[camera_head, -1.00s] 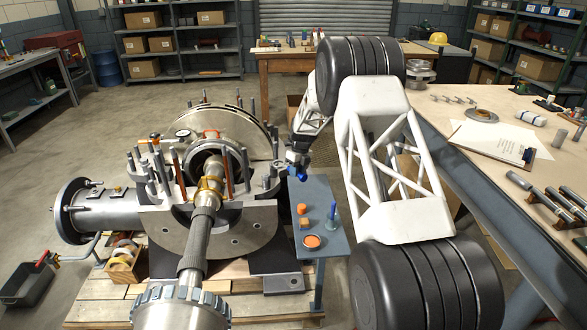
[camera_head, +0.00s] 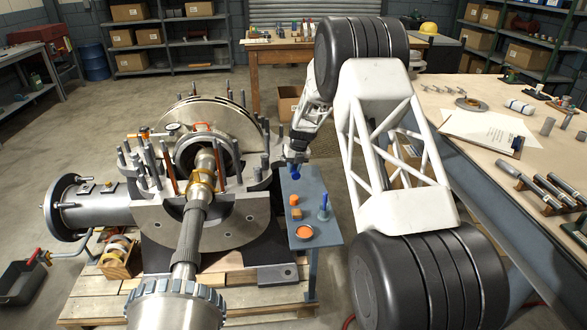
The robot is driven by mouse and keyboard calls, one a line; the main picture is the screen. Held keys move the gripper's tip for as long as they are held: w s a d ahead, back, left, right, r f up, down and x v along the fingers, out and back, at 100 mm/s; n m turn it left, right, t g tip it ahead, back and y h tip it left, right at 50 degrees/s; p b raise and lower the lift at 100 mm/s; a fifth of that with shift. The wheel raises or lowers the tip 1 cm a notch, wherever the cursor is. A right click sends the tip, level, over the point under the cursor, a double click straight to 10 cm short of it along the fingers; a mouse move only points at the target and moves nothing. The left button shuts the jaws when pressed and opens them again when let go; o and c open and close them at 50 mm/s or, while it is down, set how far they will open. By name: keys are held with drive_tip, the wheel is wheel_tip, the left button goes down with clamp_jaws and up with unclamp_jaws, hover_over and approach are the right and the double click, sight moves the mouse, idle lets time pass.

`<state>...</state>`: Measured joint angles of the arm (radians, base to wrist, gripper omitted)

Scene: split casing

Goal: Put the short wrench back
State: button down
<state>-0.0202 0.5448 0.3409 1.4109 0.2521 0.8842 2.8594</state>
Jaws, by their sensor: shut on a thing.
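My gripper (camera_head: 294,170) is small and far off, above the back edge of a small blue-grey side table (camera_head: 318,212), to the right of the split casing (camera_head: 215,223). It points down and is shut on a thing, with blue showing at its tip. The thing is mostly hidden and too small to make out clearly; I take it for the short wrench. I cannot tell which resting place belongs to the short wrench.
The side table carries an orange block (camera_head: 294,199), an orange-filled dish (camera_head: 304,231) and a blue upright item (camera_head: 323,208). Upright studs (camera_head: 137,166) stand around the casing close left of my gripper. A clipboard (camera_head: 490,130) lies on the right bench (camera_head: 455,92).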

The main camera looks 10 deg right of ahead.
sight(293, 186)
drive_tip(key=shift+f, duration=0.1)
drive_tip(key=shift+f, duration=2.95)
drive_tip(key=shift+f, duration=0.3)
drive_tip(key=c, duration=0.5)
unclamp_jaws()
drive_tip(key=shift+f, duration=0.1)
drive_tip(key=shift+o, duration=0.2)
drive_tip(key=shift+r, duration=3.6)
